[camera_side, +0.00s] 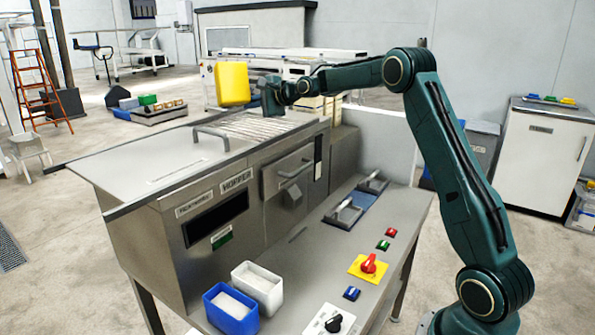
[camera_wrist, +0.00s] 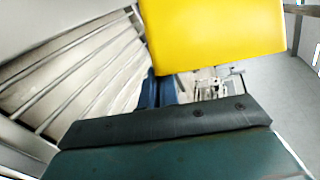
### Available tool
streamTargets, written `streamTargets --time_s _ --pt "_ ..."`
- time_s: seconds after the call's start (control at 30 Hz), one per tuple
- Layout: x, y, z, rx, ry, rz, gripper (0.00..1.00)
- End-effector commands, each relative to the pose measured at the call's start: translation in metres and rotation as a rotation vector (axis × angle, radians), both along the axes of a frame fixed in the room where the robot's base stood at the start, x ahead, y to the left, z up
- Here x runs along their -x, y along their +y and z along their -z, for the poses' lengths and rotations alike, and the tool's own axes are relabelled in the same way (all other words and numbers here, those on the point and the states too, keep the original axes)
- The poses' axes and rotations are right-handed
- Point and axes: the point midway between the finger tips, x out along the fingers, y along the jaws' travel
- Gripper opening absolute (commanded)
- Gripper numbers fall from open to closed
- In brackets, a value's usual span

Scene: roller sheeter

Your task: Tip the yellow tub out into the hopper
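The yellow tub (camera_side: 232,83) is in the air above the steel machine, nearly upright with a slight lean in the side view. My gripper (camera_side: 258,90) is at its right side, shut on it. The wrist view shows the yellow tub (camera_wrist: 215,35) close up, beyond the blue fingers of my gripper (camera_wrist: 158,90). The exact grip point and the tub's contents are hidden. The hopper's barred opening (camera_side: 262,126) lies below the tub, and its bars (camera_wrist: 75,65) fill the left of the wrist view. The hopper label (camera_side: 237,180) is on the machine's front.
A flat steel cover (camera_side: 150,165) with a raised handle (camera_side: 211,135) lies left of the bars. Blue (camera_side: 231,309) and white (camera_side: 257,287) tubs with pale contents stand on the front bench, near a red knob (camera_side: 368,264) and buttons. Air around the yellow tub looks clear.

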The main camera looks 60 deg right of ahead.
Motion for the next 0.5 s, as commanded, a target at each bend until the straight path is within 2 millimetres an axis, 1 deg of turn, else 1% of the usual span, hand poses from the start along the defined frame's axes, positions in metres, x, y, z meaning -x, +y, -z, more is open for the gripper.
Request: streamTargets --time_s 0.3,0.5 --pt "-0.004 0.007 0.013 -0.215 -0.126 0.001 0.00" --pt "-0.006 0.010 0.018 -0.310 -0.181 0.000 0.00"
